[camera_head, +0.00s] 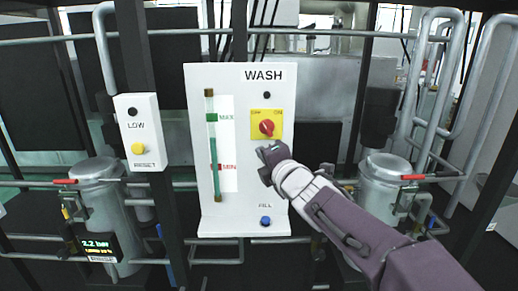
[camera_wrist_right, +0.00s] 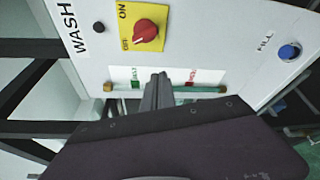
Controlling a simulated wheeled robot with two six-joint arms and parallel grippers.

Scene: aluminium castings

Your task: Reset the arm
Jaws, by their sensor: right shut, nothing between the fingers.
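My right gripper (camera_head: 268,160) is in front of the white WASH panel (camera_head: 240,215), just below the red rotary switch (camera_head: 267,127) on its yellow plate. It is shut and empty. In the right wrist view the gripper (camera_wrist_right: 158,80) points toward the panel, with the red switch (camera_wrist_right: 146,30) and the blue FILL button (camera_wrist_right: 289,52) to the sides. I cannot tell whether its tips touch the panel. In the head view the blue FILL button (camera_head: 265,221) is below the gripper. My left gripper does not show.
A level gauge (camera_head: 213,145) with MAX and MIN marks is on the panel. A LOW/RESET box (camera_head: 139,132) with a yellow button hangs left. Metal canisters stand at left (camera_head: 100,215) and right (camera_head: 385,190). Bent pipes (camera_head: 425,90) rise at the right.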

